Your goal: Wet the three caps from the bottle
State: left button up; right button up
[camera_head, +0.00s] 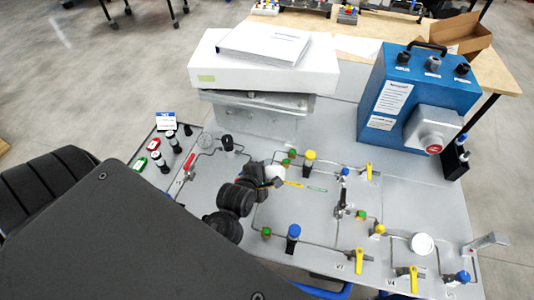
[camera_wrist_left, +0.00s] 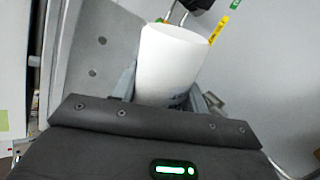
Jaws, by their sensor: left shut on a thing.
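In the left wrist view a white cylindrical bottle (camera_wrist_left: 170,62) stands between the fingers of my left gripper (camera_wrist_left: 166,88), which is shut on it. Dark print shows near its lower end. In the head view my left gripper (camera_head: 268,177) is over the middle of the grey panel, and the bottle is mostly hidden there. Three dark round fittings sit on top of the blue analyser box (camera_head: 397,100): the left (camera_head: 403,57), the middle (camera_head: 433,63) and the right (camera_head: 462,70). I cannot tell whether these are the caps. My right gripper is not in view.
The grey panel (camera_head: 400,195) carries thin pipes, yellow valve handles (camera_head: 359,260), a blue-topped fitting (camera_head: 293,232) and a yellow-topped fitting (camera_head: 309,157). A white box (camera_head: 262,70) stands behind. Several black-topped fittings (camera_head: 176,149) stand at the left. An open carton (camera_head: 462,35) is at the back right.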

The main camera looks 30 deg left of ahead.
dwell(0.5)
pick_arm(q)
notch_tip(320, 180, up, 5)
jog(key=p, duration=0.5)
jog(key=shift+r, duration=0.1)
